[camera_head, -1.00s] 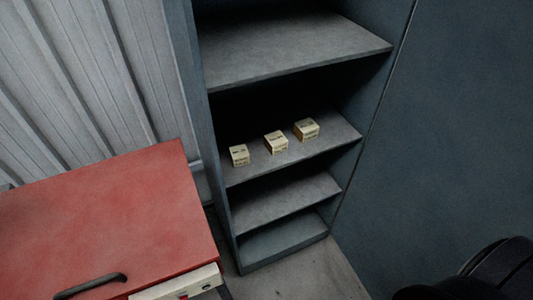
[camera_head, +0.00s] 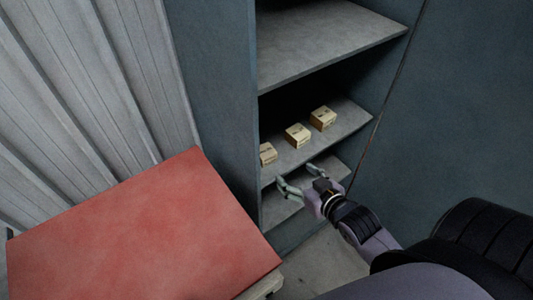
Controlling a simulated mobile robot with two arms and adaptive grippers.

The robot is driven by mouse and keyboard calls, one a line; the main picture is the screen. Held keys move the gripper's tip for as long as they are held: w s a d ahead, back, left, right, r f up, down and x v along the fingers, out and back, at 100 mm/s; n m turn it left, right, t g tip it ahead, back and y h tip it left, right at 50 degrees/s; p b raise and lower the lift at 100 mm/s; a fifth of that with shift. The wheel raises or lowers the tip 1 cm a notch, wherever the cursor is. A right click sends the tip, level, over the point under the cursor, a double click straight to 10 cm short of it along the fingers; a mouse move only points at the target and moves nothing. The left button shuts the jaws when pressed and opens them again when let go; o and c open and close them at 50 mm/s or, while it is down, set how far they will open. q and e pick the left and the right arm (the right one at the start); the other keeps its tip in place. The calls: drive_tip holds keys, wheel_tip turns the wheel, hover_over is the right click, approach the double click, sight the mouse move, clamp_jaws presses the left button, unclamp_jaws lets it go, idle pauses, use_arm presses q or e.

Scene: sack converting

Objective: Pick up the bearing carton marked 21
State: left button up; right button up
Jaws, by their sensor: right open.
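Three small pale cartons stand in a row on one shelf of the grey cabinet in the head view. The left carton (camera_head: 267,153) is partly hidden by the cabinet's side wall. The middle carton (camera_head: 297,135) and the right carton (camera_head: 323,117) show fully. Their dark print is too small to read, so I cannot tell which is marked 21. My right gripper (camera_head: 284,187) is open and empty. It appears in front of and below the cartons in the picture, apart from them, with its fingers pointing left. My left gripper is not in view.
The cartons' shelf (camera_head: 343,127) has another shelf above and one below. The cabinet's side wall (camera_head: 215,110) stands close on the left. Bare floor (camera_head: 335,262) shows at the cabinet's foot.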

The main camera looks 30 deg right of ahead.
drive_tip(key=p, duration=0.1)
approach(267, 152)
drive_tip(key=x, duration=0.4)
drive_tip(key=shift+d+f, duration=0.15)
drive_tip(key=shift+f, duration=0.15)
drive_tip(key=p+x, duration=0.1)
drive_tip(key=x, duration=0.1)
drive_tip(key=p+x, duration=0.1)
drive_tip(key=x, duration=0.1)
drive_tip(key=shift+w+a+r, duration=0.15)
drive_tip(key=shift+w+a, duration=0.1)
drive_tip(key=shift+w, duration=0.1)
drive_tip(key=shift+w+f, duration=0.2)
drive_tip(key=shift+w, duration=0.15)
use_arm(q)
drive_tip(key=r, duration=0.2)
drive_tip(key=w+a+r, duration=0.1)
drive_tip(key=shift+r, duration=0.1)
use_arm(e)
drive_tip(key=shift+c, duration=0.5)
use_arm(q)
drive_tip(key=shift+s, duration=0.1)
use_arm(e)
drive_tip(key=c, duration=1.2)
drive_tip(key=shift+r, duration=0.1)
drive_tip(key=shift+c, duration=0.2)
